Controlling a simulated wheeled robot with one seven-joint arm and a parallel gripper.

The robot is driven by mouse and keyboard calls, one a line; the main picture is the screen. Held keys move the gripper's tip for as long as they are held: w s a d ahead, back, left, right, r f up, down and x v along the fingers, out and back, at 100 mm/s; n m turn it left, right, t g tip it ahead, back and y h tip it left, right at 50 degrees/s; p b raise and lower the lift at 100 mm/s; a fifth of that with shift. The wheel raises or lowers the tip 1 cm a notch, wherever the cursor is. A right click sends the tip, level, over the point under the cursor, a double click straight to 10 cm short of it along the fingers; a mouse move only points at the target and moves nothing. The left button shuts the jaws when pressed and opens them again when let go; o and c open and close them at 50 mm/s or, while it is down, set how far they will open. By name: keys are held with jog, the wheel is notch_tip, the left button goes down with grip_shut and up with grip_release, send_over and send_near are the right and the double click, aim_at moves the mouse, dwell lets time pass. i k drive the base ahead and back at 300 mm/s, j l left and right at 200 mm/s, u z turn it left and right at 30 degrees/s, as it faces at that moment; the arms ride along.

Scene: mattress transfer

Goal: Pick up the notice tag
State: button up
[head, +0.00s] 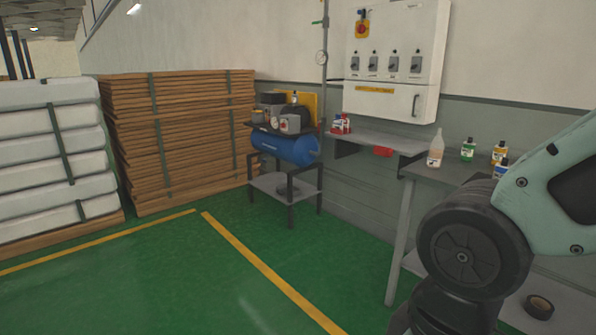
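I cannot make out a thing that is clearly the notice tag. A small red piece (383,151) shows at the front edge of the grey wall shelf (365,138); it is too small to tell what it is. Red and white items (340,124) stand at the left end of that shelf, also unclear. My arm fills the right side of the head view and hides part of the workbench. My gripper is not in view.
A blue compressor (286,147) sits on a dark stand by the wall. Stacked boards (185,135) and white mattresses (55,150) stand left. Several bottles, one clear (436,150), stand on the workbench (445,173). The green floor (170,285) with yellow lines is clear.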

aim_at(338, 122)
jog(key=i, duration=4.8)
